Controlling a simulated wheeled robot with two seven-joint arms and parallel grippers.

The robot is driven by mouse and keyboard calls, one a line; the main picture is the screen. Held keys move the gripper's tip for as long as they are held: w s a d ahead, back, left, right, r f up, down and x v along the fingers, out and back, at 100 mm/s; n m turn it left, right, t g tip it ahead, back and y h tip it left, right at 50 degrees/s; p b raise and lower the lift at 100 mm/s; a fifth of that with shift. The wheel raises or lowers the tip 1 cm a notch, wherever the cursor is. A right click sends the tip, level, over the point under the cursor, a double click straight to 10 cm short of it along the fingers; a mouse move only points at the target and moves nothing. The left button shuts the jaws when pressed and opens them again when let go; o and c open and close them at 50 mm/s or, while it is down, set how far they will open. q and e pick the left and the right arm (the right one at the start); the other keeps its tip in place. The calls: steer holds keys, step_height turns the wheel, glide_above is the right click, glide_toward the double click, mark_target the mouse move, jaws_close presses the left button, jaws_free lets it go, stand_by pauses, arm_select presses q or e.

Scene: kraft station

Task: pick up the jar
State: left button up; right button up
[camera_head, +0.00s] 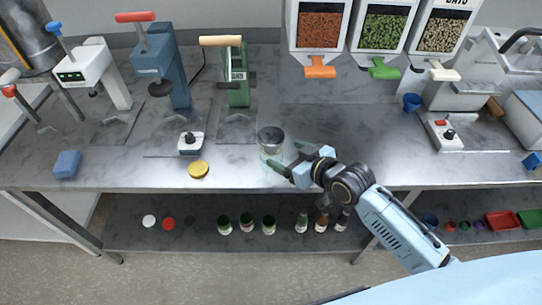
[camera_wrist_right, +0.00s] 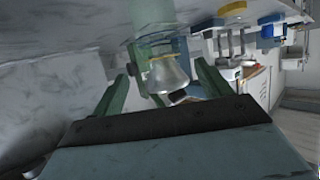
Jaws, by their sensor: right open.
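A clear glass jar (camera_head: 271,140) stands upright on the grey counter near its front edge. My right gripper (camera_head: 286,155) reaches in from the right at counter height. Its green fingers are open and point at the jar's lower right side. In the right wrist view, the jar (camera_wrist_right: 153,24) shows ahead, roughly between the two open fingers. I cannot tell whether a finger touches it. My left gripper is not in view.
A yellow lid (camera_head: 199,169) lies left of the jar, with a small switch box (camera_head: 190,142) behind it. A blue block (camera_head: 67,164) lies farther left. Sealing presses (camera_head: 237,75) stand behind, and dispensers (camera_head: 319,30) hang at the back.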

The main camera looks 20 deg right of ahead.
mark_target(278, 149)
steer(key=shift+r+x, duration=0.15)
steer(key=shift+x, duration=1.65)
steer(key=shift+r+x, duration=0.15)
steer(key=shift+x, duration=1.6)
steer(key=shift+a, duration=0.15)
steer(key=c, duration=1.1)
